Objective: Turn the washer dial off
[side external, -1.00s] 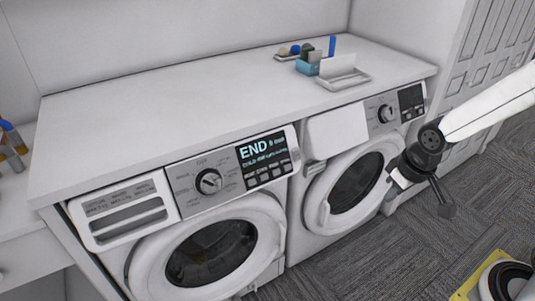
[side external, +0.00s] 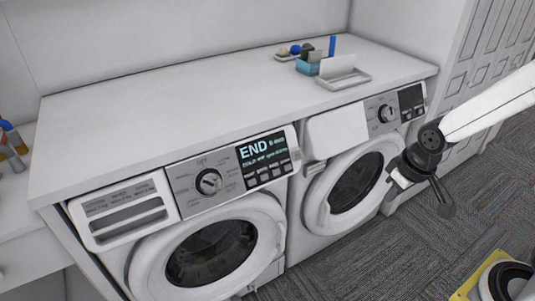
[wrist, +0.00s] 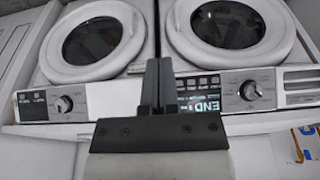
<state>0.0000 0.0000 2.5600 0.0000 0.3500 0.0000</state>
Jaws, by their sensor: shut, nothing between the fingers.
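The left front-loading machine (side external: 140,262) has a lit display (side external: 263,160) reading END. Its silver and dark dial (side external: 208,182) sits left of the display, with small marks around it; its exact pointer setting is too small to read. In the wrist view the picture is upside down, and this dial (wrist: 250,90) is at the right. The right machine (side external: 318,230) has a similar dial (side external: 387,113); it shows at the left in the wrist view (wrist: 64,104). My gripper (side external: 393,172) is shut and empty, apart from both dials, by the right machine's door. Its closed fingers show in the wrist view (wrist: 158,66).
A white countertop (side external: 180,110) covers both machines. A blue holder (side external: 308,67) and a white tray (side external: 343,79) stand on it. Bottles (side external: 14,138) are at the far left. The grey carpet floor (side external: 380,255) in front is mostly clear.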

